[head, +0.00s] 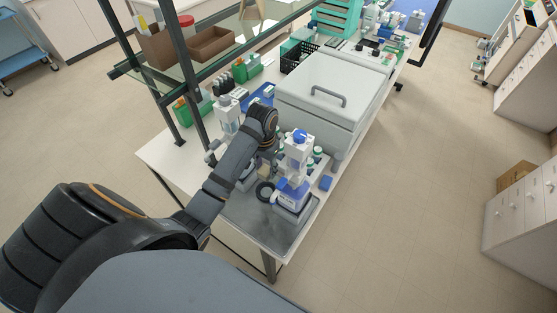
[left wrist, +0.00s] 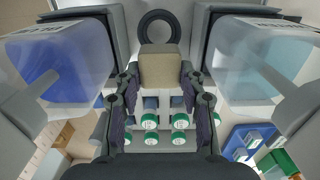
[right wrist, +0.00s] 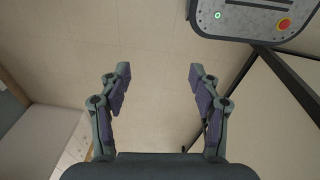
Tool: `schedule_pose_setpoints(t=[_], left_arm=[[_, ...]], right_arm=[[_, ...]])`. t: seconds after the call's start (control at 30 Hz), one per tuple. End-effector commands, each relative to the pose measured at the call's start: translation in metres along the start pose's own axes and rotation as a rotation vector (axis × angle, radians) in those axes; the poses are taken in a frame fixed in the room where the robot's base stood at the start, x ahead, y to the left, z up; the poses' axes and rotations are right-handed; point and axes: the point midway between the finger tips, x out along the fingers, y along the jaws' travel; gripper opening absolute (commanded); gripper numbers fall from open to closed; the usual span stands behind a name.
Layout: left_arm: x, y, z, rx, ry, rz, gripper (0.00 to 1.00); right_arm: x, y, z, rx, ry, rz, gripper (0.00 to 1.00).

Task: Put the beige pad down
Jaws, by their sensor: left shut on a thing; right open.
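The beige pad (left wrist: 160,68) is a small block between the fingertips of my left gripper (left wrist: 160,76), which is shut on it. In the head view the pad (head: 264,172) shows as a small beige patch below my left wrist, over the grey tray (head: 285,231) at the near end of the bench. A black ring (left wrist: 145,26) lies just beyond the pad in the left wrist view; the head view shows this ring (head: 265,192) on the tray. I cannot tell whether the pad touches anything beneath it. My right gripper (right wrist: 160,72) is open and empty, above the floor.
A blue-liquid bottle (head: 292,196) stands right of the ring; another dispenser (head: 228,115) stands to the left. Several green-capped vials (left wrist: 150,121) sit in a rack close to my left fingers. A large white lidded box (head: 320,105) stands behind.

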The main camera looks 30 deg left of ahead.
Motion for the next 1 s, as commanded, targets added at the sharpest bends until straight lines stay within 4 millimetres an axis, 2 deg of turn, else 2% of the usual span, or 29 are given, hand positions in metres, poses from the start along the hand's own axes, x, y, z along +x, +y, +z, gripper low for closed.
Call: schedule_pose_setpoints(t=[0.1, 0.23, 0.4, 0.57, 0.63, 0.8, 1.0], left_arm=[[0.004, 0.000, 0.000, -0.001, -0.002, 0.001, 0.20], [0.028, 0.000, 0.002, 0.000, -0.006, 0.001, 0.20], [0.055, 0.000, 0.000, 0.001, -0.002, 0.001, 0.20], [0.062, 0.000, 0.000, 0.001, -0.002, 0.000, 0.20], [0.072, 0.000, 0.001, 0.000, -0.005, 0.001, 0.20], [0.097, 0.000, 0.000, 0.001, -0.002, 0.001, 0.20], [0.101, 0.000, 0.000, 0.001, 0.001, 0.000, 0.20]], right_arm=[[-0.002, 0.001, 0.022, -0.002, -0.033, 0.001, 0.63], [-0.011, 0.004, 0.031, -0.004, -0.049, 0.003, 0.63], [-0.016, 0.007, 0.024, -0.005, -0.038, 0.007, 0.63], [-0.016, 0.008, 0.007, -0.004, -0.013, 0.008, 0.63], [-0.019, 0.008, 0.004, -0.004, -0.008, 0.008, 0.63], [-0.025, 0.008, 0.006, -0.004, -0.012, 0.008, 0.63], [-0.024, 0.006, 0.014, -0.003, -0.024, 0.005, 0.63]])
